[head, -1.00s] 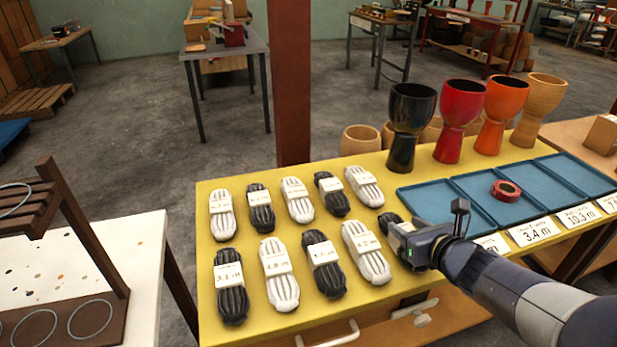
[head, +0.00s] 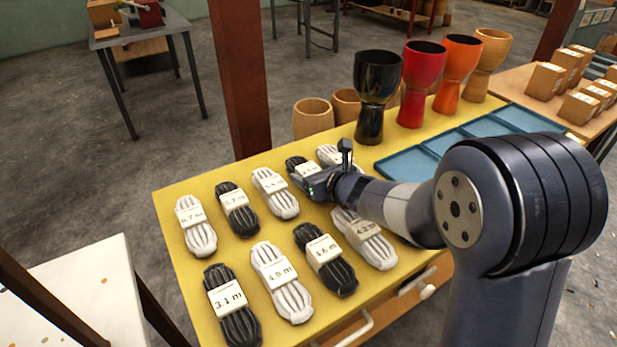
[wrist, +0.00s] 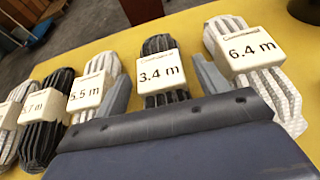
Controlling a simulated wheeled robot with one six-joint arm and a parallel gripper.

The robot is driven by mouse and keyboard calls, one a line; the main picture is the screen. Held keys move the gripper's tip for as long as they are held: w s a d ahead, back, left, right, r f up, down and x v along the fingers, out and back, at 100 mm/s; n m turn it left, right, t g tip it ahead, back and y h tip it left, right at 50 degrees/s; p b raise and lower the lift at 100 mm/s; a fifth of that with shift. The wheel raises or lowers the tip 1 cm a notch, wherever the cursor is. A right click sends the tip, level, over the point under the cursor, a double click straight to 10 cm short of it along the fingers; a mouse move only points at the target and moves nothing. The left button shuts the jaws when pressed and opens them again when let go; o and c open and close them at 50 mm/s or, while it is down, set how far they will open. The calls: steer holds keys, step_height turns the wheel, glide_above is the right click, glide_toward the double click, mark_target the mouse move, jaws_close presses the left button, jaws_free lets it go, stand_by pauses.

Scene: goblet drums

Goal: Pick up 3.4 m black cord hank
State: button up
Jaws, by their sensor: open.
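The 3.4 m black cord hank (wrist: 162,75) lies on the yellow table, its white label facing up in the wrist view. My gripper (wrist: 162,74) is open, with one grey finger on each side of this hank. Nothing is held. In the head view the hank (head: 296,162) is in the back row, partly hidden by my gripper (head: 312,186). The white 5.5 m hank (wrist: 95,82) lies on its left and the white 6.4 m hank (wrist: 258,65) on its right, close to the fingers.
Several other black and white hanks fill two rows on the yellow table (head: 172,200). My arm passes over the front row's right end. Goblet drums, such as the black one (head: 376,85), stand at the back right. Blue trays (head: 408,163) lie right of the hanks.

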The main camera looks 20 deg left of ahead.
steer(key=shift+w+a+f, duration=0.1)
steer(key=shift+w+a, duration=0.1)
steer(key=shift+a, duration=0.05)
steer(key=shift+c, duration=0.2)
steer(key=c, duration=1)
